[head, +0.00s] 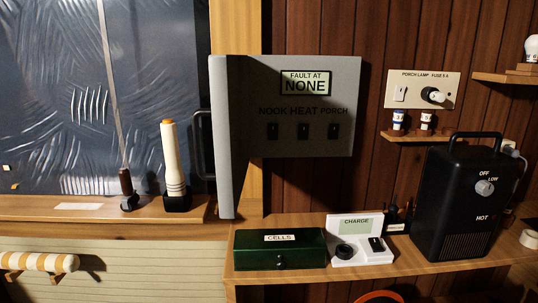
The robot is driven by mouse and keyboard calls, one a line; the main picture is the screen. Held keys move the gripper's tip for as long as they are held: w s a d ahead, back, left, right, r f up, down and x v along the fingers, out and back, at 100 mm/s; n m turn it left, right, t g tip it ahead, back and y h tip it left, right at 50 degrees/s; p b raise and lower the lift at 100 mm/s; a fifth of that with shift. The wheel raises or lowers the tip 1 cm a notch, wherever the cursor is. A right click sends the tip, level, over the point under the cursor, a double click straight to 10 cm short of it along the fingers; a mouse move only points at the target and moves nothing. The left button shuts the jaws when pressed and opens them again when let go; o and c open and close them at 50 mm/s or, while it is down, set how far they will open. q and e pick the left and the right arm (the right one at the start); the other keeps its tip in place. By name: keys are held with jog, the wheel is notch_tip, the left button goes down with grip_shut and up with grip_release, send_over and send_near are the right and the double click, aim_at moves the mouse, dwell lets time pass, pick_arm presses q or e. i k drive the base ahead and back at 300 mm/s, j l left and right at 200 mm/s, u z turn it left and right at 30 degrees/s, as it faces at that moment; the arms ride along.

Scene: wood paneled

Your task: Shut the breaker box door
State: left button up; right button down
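The grey breaker box (245,145) is mounted on the wood-paneled wall. Its door (222,140) stands open at the box's left side, swung out and seen nearly edge-on. A dark handle (200,145) sticks out from the left face of the door. The inside panel shows a sign reading "FAULT AT NONE" (306,83) above several dark switches labelled NOOK, HEAT and PORCH. Neither of my grippers shows in the head view.
Below the box, a shelf (400,268) holds a green CELLS box (280,249), a white charger (360,250) and a black heater (458,205). A white flashlight (173,160) stands on the left ledge near the door. The space before the switch panel looks clear.

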aim_at(229, 76)
jog(key=i+j+z, duration=0.15)
jog(key=j, duration=0.25)
jog(key=j+z, duration=0.15)
jog(key=j, duration=0.25)
jog(key=i+j+z, duration=0.15)
jog(key=j, duration=0.25)
